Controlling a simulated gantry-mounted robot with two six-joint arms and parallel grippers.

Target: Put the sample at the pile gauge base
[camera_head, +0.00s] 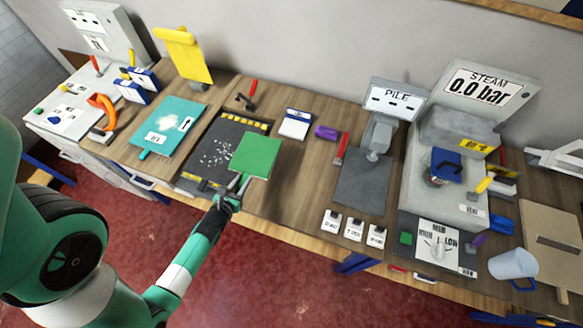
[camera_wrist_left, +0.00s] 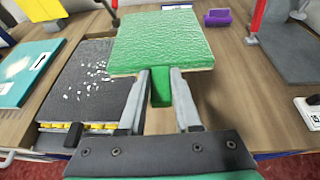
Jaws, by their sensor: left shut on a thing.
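The sample is a green square pad (camera_head: 256,155) with a small tab. My left gripper (camera_head: 240,188) is shut on its tab and holds it above the right part of a dark tray (camera_head: 205,175) with white bits on it. In the left wrist view the green sample (camera_wrist_left: 163,45) lies flat ahead of the two fingers (camera_wrist_left: 160,92). The pile gauge (camera_head: 378,130) stands to the right, with a "PILE" display on top and a flat dark grey base plate (camera_head: 362,190) in front. The base looks empty. My right gripper is not in view.
A red-handled tool (camera_head: 341,148), a purple block (camera_head: 326,132) and a white-and-blue box (camera_head: 295,124) stand between the sample and the gauge. Several small labelled weights (camera_head: 353,228) lie in front of the base. The steam machine (camera_head: 450,150) is to its right. Bare wood (camera_head: 300,180) lies between.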

